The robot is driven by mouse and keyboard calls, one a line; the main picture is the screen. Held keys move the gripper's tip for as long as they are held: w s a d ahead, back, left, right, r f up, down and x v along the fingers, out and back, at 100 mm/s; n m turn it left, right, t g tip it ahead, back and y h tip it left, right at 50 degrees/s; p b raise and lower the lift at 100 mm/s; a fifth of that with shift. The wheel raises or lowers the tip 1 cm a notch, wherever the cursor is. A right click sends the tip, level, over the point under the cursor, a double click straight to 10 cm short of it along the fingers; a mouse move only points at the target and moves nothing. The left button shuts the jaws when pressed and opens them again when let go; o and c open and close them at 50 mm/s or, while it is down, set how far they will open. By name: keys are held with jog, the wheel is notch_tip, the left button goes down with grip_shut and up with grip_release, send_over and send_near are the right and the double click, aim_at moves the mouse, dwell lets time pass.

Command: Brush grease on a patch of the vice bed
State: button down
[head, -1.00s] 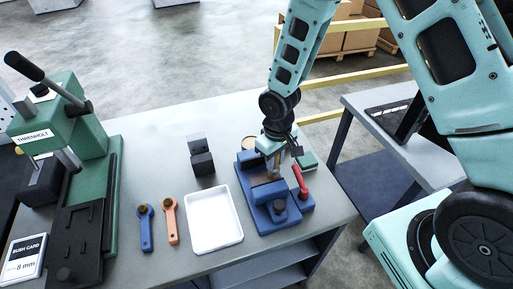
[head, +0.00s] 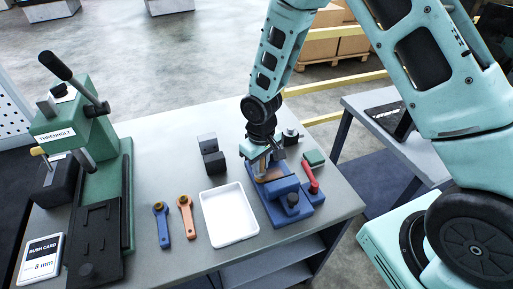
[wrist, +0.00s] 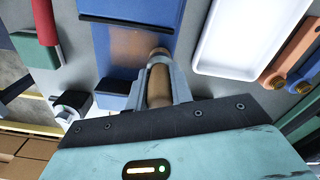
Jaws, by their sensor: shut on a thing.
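My gripper (wrist: 157,92) is shut on a brush (wrist: 158,82) with a tan, wooden-looking body. The brush's brown end is over the right edge of the blue vice bed in the wrist view; I cannot tell if it touches. The bed (wrist: 138,65) has a blurred brownish patch (wrist: 128,42) between the vice's two black-faced jaws. In the head view the blue vice (head: 282,188) stands near the bench's right end. My gripper (head: 260,160) is low over its far left part, hiding most of the brush and some of the bed.
A grey knobbed block (head: 290,136) stands behind. An empty white tray (head: 205,222), a blue wrench (head: 162,225), an orange wrench (head: 187,217), a black block (head: 212,155) and a green press (head: 85,135) are to the left.

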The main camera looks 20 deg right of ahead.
jog(key=r+p, duration=0.1)
jog(key=r, duration=0.2)
jog(key=shift+d, duration=0.2)
jog(key=shift+a+r+p, duration=0.1)
jog(key=shift+r+p, duration=1.75)
jog(key=shift+r, duration=0.6)
